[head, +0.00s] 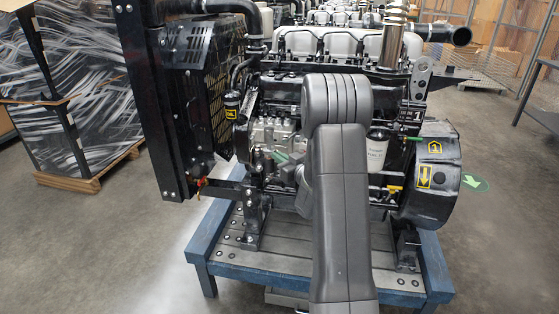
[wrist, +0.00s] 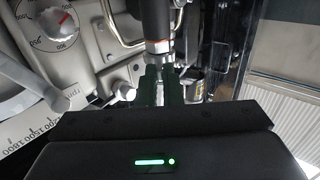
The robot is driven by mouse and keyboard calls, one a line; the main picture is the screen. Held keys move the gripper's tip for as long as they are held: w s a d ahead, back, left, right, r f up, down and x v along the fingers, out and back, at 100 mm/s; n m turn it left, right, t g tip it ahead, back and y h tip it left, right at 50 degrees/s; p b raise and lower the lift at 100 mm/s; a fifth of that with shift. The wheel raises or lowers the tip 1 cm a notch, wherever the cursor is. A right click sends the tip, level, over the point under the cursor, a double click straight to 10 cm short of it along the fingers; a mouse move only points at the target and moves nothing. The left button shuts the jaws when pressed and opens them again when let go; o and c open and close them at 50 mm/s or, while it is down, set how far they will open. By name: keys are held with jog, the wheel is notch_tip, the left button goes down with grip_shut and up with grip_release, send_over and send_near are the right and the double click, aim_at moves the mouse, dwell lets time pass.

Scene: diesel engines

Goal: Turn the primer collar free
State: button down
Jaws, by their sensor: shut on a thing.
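The primer collar (wrist: 160,48) shows in the wrist view as a dark and silver ring at the lower end of an upright dark cylinder. My gripper (wrist: 161,72) has its dark green fingers closed around the silver lower part, just below the dark band. The grip covers part of the collar. In the head view my gripper (head: 281,158) is small, against the left front side of the diesel engine (head: 318,92). My grey arm hides much of the engine's middle, and the collar is too small to make out there.
A dial with a red pointer (wrist: 65,18) and bent metal pipes (wrist: 120,35) are close by in the wrist view. In the head view, a white filter (head: 377,152) stands to the right and the black radiator frame (head: 160,100) to the left. The engine rests on a blue-edged stand (head: 205,240).

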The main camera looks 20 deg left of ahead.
jog(key=shift+r, duration=0.1)
jog(key=c, duration=1.6)
grip_release()
jog(key=b+v, duration=0.1)
jog(key=v, duration=1.3)
jog(key=shift+w+a, duration=0.1)
jog(key=shift+w, duration=0.05)
jog(key=p+x, duration=0.1)
jog(key=x, duration=1.2)
jog(key=shift+a+t, duration=0.3)
jog(key=shift+a, duration=0.1)
